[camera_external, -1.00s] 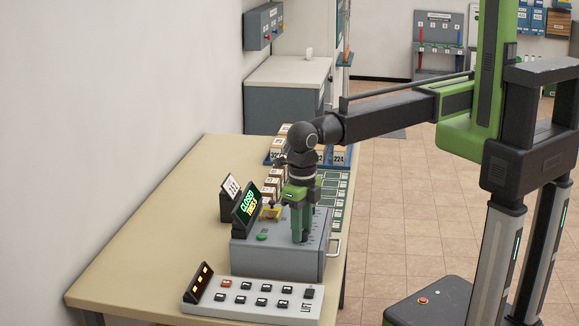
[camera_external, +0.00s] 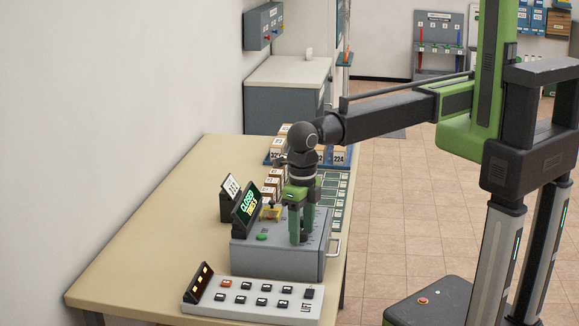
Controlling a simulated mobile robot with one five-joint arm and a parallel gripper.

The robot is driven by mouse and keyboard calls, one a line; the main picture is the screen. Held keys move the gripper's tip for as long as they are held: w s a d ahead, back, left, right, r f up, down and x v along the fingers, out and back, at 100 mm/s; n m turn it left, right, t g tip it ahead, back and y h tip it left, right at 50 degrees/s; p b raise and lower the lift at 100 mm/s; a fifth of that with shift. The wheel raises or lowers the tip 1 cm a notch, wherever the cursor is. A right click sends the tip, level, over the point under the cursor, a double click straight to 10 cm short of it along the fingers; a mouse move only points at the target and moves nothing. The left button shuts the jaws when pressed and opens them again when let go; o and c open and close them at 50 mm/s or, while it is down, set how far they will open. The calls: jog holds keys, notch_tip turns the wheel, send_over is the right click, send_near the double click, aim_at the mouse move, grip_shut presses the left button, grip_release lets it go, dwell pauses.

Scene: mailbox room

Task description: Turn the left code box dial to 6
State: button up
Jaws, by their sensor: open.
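The code box (camera_external: 275,257) is a grey box on the table, with a dark display (camera_external: 246,205) showing green and yellow text at its left edge.
A keypad panel (camera_external: 257,300) with several buttons lies in front of the box. A small sign (camera_external: 230,190) stands behind the display. Several numbered blocks (camera_external: 338,156) sit at the table's far end. The table (camera_external: 140,260) is clear on the left.

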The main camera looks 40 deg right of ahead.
aim_at(302, 231)
notch_tip(302, 231, up, 17)
jog(key=p, duration=1.7)
jog(key=shift+r, duration=0.2)
